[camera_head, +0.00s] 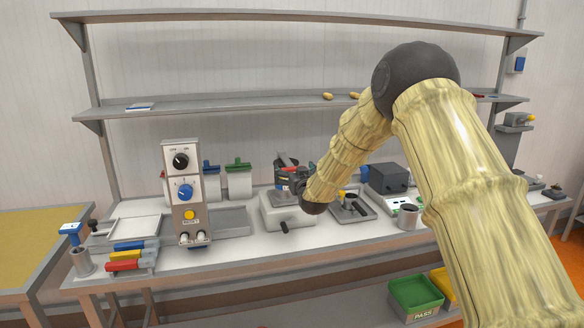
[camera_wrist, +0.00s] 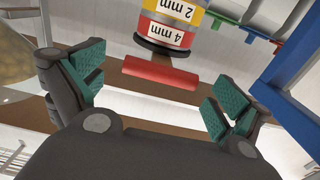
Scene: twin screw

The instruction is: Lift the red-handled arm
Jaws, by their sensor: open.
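The red handle (camera_wrist: 160,73) is a short red bar in the wrist view, lying across the gap between my fingertips. Behind it is a banded cylinder (camera_wrist: 170,25) labelled 2 mm and 4 mm, with a dark rim. My gripper (camera_wrist: 156,88) is open, its green-padded fingers on either side of the handle and apart from it. In the head view, my gripper (camera_head: 299,180) is at the pale machine (camera_head: 286,212) in the middle of the bench, and my arm partly hides it. A small red part shows just behind it, but I cannot tell which part it is.
A control box with knobs (camera_head: 185,190) stands to the left on the bench. Coloured bars (camera_head: 132,254) lie at the front left. A dark box (camera_head: 388,178) and a grey cup (camera_head: 408,216) are to the right. A blue frame (camera_wrist: 290,75) is close on the right in the wrist view.

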